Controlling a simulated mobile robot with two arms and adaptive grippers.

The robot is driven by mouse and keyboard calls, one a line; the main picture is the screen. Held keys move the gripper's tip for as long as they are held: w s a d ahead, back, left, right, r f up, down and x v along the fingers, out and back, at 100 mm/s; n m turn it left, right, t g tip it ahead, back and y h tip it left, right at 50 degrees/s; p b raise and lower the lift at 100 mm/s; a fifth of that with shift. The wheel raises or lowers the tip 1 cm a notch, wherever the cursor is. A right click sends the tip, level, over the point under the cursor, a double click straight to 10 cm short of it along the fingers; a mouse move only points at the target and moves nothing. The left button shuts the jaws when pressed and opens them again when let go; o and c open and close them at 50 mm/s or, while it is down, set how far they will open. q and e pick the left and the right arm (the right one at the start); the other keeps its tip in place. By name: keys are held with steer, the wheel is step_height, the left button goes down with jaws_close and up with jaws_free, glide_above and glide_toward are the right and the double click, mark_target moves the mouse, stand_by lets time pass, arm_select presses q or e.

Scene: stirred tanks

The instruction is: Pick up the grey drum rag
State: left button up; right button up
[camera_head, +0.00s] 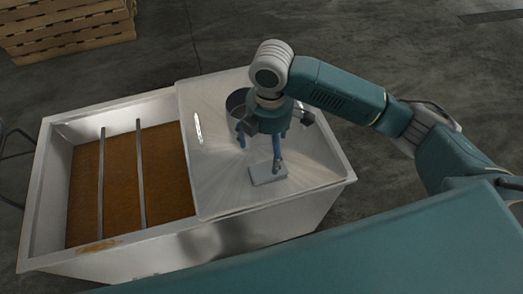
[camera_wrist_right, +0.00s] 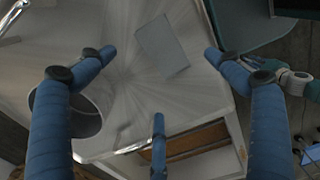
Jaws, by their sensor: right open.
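The grey drum rag (camera_head: 268,175) is a small, flat, pale grey rectangle on the light metal top at the right part of the tank. It also shows in the right wrist view (camera_wrist_right: 163,45), near the top middle. My right gripper (camera_head: 262,148) is over this top, fingers pointing down, just above and slightly behind the rag in the head view. Its blue fingers are spread and empty in the wrist view (camera_wrist_right: 159,78). One fingertip overlaps the rag's far edge in the head view; I cannot tell whether they touch. My left gripper is not seen.
A grey metal cylinder (camera_head: 236,104) stands on the top just behind my right gripper. To the left, the open white tank (camera_head: 38,215) has a rust-brown inside crossed by two grey bars (camera_head: 101,185). Wooden pallets (camera_head: 70,30) lie at the back left.

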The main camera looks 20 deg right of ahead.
steer(key=w, duration=0.1)
glide_above(267, 166)
step_height(267, 166, down, 4)
steer(key=shift+s+d+f, duration=0.1)
steer(key=shift+s+f, duration=0.05)
steer(key=shift+f, duration=0.45)
step_height(267, 166, down, 4)
steer(key=shift+r+p, duration=0.25)
steer(key=shift+p, duration=0.05)
steer(key=shift+f, duration=0.6)
steer(key=shift+w, duration=0.2)
steer(key=shift+c, duration=1.2)
steer(key=c, duration=0.9)
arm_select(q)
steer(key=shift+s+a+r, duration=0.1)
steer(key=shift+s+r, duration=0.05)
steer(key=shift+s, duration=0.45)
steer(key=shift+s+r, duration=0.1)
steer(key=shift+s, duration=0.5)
